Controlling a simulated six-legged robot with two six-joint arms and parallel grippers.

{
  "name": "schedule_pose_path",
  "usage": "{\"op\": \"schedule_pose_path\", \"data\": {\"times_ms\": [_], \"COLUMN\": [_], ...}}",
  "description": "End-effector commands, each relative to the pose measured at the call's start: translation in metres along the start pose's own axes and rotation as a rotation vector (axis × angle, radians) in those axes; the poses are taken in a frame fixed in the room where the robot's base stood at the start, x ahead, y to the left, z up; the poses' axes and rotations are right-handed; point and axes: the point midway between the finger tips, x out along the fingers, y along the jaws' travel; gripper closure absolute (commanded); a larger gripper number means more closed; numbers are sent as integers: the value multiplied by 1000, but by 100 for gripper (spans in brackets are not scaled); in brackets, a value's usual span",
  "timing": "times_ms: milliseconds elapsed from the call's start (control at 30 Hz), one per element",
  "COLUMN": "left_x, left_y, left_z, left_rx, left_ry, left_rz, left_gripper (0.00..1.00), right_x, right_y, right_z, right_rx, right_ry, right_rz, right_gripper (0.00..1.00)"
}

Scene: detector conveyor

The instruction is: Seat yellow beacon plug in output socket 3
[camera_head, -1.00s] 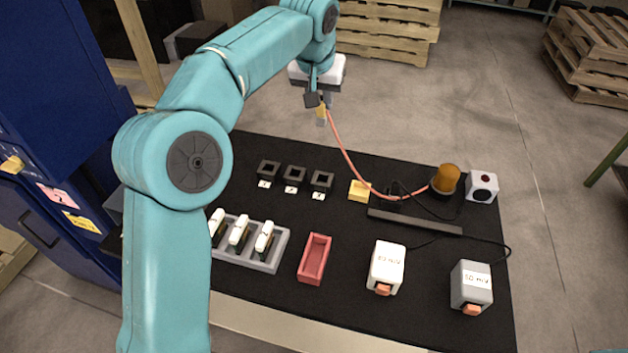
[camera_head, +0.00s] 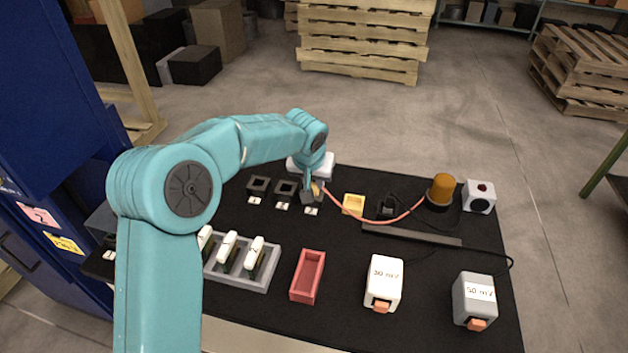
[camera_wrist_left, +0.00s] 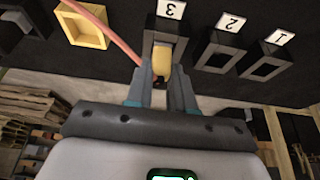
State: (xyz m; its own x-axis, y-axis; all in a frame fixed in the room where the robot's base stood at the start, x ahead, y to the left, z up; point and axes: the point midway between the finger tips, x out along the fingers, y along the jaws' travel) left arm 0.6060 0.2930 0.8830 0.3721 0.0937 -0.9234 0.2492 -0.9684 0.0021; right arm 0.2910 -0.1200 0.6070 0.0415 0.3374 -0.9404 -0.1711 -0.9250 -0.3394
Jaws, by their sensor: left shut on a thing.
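My left gripper (camera_head: 312,187) is shut on the yellow beacon plug (camera_wrist_left: 162,64), at the rightmost dark socket in the head view. In the left wrist view my left gripper (camera_wrist_left: 161,84) has a finger on each side of the plug, and the plug's far end overlaps the opening of output socket 3 (camera_wrist_left: 151,42), marked "3". I cannot tell how deep it sits. A pink cable (camera_head: 398,217) runs from the plug to the orange beacon (camera_head: 441,188). My right gripper is not in view.
Two open sockets, marked 2 (camera_wrist_left: 221,51) and 1 (camera_wrist_left: 265,65), stand beside socket 3. An empty yellow holder (camera_head: 353,205) is to the right.

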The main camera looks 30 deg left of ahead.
Motion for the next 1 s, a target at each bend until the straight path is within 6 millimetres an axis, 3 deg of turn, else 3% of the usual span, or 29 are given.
{"op": "schedule_pose_path", "data": {"times_ms": [367, 400, 467, 767, 867, 1000], "left_x": [5, 4, 4, 2, -5, -33], "left_y": [-1, -1, -1, -1, -1, -1], "left_z": [2, 2, 1, 1, -1, -1], "left_rx": [0, 0, 0, 0, 0, 0], "left_ry": [1, 1, 1, 1, 3, 6], "left_rz": [-1, -1, -1, -1, 0, 0], "left_gripper": [100, 71, 52, 52, 52, 52], "right_x": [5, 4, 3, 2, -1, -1], "right_y": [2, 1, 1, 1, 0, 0], "right_z": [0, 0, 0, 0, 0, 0], "right_rx": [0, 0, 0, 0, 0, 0], "right_ry": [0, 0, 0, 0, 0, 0], "right_rz": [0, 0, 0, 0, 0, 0], "right_gripper": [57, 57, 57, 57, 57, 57]}}
